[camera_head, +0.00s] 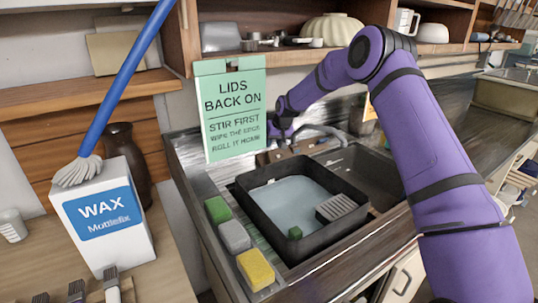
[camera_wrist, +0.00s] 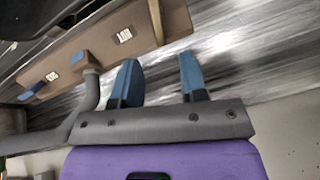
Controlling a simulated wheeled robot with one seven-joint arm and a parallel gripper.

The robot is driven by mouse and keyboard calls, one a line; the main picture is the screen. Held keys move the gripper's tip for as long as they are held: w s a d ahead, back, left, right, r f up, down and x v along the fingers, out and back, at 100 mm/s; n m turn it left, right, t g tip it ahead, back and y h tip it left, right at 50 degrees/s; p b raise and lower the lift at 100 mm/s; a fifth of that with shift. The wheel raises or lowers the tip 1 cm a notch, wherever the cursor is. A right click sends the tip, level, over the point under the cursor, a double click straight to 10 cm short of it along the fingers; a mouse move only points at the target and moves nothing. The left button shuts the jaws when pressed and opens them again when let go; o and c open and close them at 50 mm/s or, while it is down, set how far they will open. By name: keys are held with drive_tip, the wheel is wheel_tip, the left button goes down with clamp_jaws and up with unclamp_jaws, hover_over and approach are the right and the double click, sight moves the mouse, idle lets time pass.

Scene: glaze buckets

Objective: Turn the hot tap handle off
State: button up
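My gripper (camera_wrist: 158,76) shows in the wrist view with its two blue fingers apart and nothing between them. A brown tap body (camera_wrist: 120,40) runs across the upper left of that view, with two small white labels too blurred to read surely. Small blue parts, perhaps the handles, sit by the labels: one (camera_wrist: 82,57) near the middle, one (camera_wrist: 31,90) farther left. I cannot tell which is hot. A grey bent pipe (camera_wrist: 92,90) comes off the body, left of my fingers. In the head view the tap body (camera_head: 275,156) is partly hidden by my wrist and a sign.
A green sign (camera_head: 233,110) hangs in front of the tap area. A black basin (camera_head: 262,222) with water stands in the sink; sponges (camera_head: 234,236) line its left side. A wax box (camera_head: 105,220) and a blue-handled mop (camera_head: 125,85) are at left. A shelf (camera_head: 285,56) runs above.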

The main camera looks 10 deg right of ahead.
sight(269, 153)
drive_tip(key=x, duration=0.7)
drive_tip(key=shift+w+f, duration=0.1)
drive_tip(key=shift+f, duration=0.15)
clamp_jaws()
